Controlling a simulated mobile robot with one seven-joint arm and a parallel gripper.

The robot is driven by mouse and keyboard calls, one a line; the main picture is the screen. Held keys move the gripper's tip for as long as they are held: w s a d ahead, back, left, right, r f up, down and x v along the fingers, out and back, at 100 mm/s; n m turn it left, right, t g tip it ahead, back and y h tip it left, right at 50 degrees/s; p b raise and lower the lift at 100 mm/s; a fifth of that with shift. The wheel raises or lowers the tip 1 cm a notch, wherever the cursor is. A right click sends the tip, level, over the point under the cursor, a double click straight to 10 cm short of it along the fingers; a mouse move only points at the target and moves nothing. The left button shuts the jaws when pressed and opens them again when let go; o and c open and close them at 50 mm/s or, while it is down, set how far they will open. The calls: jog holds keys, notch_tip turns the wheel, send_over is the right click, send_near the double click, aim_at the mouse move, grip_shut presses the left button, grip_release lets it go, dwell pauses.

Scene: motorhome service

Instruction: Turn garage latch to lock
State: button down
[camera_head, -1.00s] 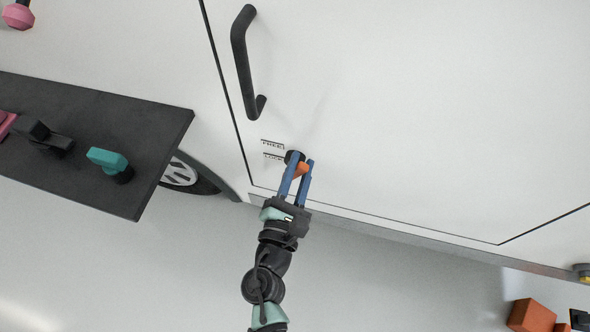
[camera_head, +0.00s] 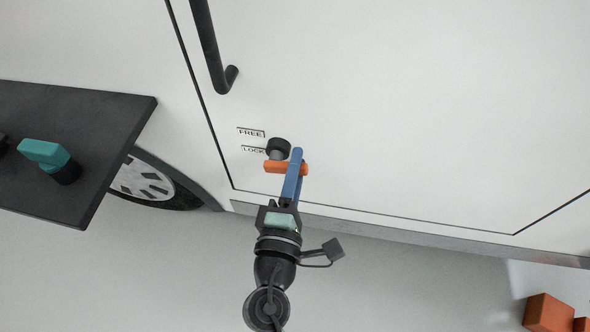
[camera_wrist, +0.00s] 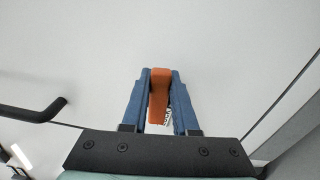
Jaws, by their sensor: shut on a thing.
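The garage latch has an orange handle (camera_head: 274,167) and a round black knob (camera_head: 278,147) on the white door (camera_head: 400,110). In the head view the handle lies nearly level, its left end just below the LOCK label (camera_head: 253,150). The FREE label (camera_head: 251,132) is above that one. My gripper (camera_head: 296,156) is shut on the handle's right part, its blue fingers seen nearly edge-on. In the wrist view the orange handle (camera_wrist: 159,92) stands between both fingertips, with part of a label behind it. The black knob is hidden there.
A black door handle (camera_head: 209,48) is up and left of the latch. A dark table (camera_head: 110,125) with a teal-handled object (camera_head: 46,153) stands at left, near a wheel (camera_head: 145,182). Orange blocks (camera_head: 548,312) lie at lower right. The floor below the door is clear.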

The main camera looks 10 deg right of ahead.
jog(key=shift+f+m+b, duration=0.35)
jog(key=shift+m+b, duration=0.3)
jog(key=shift+m, duration=0.15)
jog(key=c, duration=0.7)
grip_release()
jog(key=shift+s, duration=0.1)
jog(key=shift+b+v, duration=1.4)
jog(key=shift+v, duration=4.95)
